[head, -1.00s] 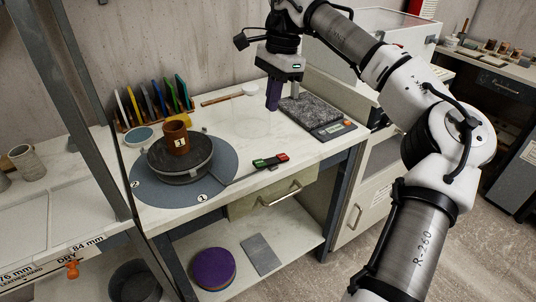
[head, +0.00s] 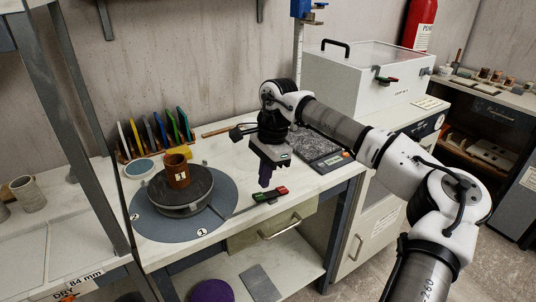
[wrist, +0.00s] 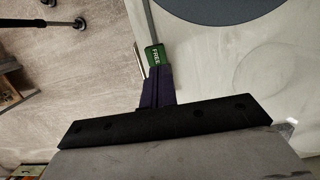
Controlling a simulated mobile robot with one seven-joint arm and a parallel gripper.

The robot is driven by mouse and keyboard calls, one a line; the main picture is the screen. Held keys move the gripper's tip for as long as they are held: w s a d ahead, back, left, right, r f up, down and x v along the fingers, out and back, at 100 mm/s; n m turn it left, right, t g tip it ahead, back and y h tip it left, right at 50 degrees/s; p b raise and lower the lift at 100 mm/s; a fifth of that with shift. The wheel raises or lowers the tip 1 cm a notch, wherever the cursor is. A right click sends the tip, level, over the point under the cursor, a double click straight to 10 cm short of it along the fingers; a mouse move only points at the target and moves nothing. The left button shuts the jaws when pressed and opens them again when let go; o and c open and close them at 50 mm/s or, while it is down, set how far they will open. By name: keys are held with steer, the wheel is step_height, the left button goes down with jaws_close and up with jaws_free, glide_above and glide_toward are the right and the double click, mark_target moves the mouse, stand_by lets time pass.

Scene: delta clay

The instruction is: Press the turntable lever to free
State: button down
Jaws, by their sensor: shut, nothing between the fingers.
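The turntable (head: 183,200) is a dark round wheel on a blue-grey round mat (head: 165,227), with a brown cup (head: 177,170) standing on it. The mat's edge also shows in the wrist view (wrist: 215,8). A thin lever runs from the turntable to the right and ends in a green pad (head: 262,197) and a red pad (head: 281,190) near the table's front edge. In the wrist view the green pad (wrist: 155,55) reads FREE; the red pad is hidden there. My gripper (head: 265,183) is shut and empty, with its purple fingers just above the pads. I cannot tell whether they touch.
A black scale (head: 318,150) with a grey plate lies behind and right of my gripper. Coloured boards (head: 155,130) stand in a rack at the wall. A drawer handle (head: 280,228) sticks out below the table edge. The tabletop behind the lever is mostly clear.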

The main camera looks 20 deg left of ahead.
mark_target(262, 194)
steer(key=shift+s+a+f, duration=0.15)
steer(key=shift+f, duration=1.05)
steer(key=shift+s+a+f+t+h+b, duration=0.15)
steer(key=shift+f+t+h+b, duration=0.2)
steer(key=shift+f+b, duration=0.3)
steer(key=shift+r, duration=0.25)
steer(key=shift+w+d+r+p, duration=0.35)
steer(key=shift+w+d+p, duration=0.05)
steer(key=shift+w+d, duration=0.15)
